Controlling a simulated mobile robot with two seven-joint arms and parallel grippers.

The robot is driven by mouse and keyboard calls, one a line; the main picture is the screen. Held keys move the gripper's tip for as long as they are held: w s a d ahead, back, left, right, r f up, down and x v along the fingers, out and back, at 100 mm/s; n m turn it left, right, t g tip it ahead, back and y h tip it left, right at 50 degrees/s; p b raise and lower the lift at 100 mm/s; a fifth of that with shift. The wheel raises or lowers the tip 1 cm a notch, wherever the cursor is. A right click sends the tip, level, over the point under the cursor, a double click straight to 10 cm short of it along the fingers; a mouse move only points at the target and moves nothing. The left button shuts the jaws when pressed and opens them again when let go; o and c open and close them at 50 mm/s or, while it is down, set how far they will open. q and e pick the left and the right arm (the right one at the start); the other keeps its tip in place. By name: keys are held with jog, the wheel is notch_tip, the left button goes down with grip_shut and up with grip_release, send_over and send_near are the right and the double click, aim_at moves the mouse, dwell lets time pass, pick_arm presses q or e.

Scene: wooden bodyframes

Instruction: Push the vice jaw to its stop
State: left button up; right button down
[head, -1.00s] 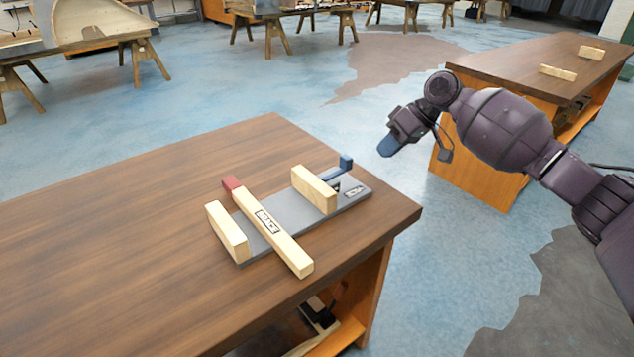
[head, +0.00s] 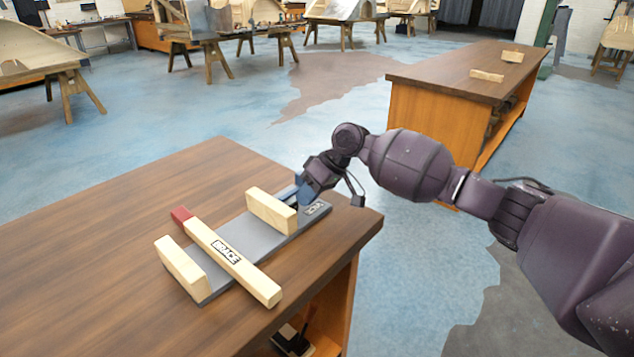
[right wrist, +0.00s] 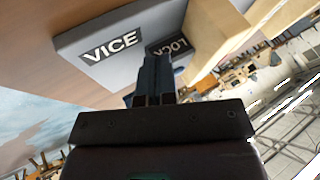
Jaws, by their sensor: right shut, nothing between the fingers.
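The vice has a grey base plate (head: 232,232) on the wooden bench, with a pale wooden jaw (head: 271,210) near its right end and another wooden block (head: 183,268) at its left end. A bar labelled BRACE (head: 232,258), with a red end, lies across the plate between them, apart from the right jaw. My right gripper (head: 303,194) is shut and empty, low over the plate's right end, just behind that jaw. Contact cannot be told. In the right wrist view its fingers (right wrist: 153,82) cover part of the LOCK label beside the VICE label (right wrist: 111,46). My left gripper is out of view.
The brown bench top (head: 90,250) is clear to the left of the vice. A second bench (head: 450,82) with two small wooden blocks stands behind to the right. Open blue floor lies between the benches.

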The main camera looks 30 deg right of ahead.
aim_at(279, 205)
jog(key=a, duration=0.2)
jog(key=s, duration=0.1)
jog(key=shift+s+a+r, duration=0.1)
jog(key=shift+a+r, duration=0.2)
jog(key=shift+a, duration=0.1)
jog(key=shift+a+f, duration=0.1)
jog(key=shift+a, duration=0.15)
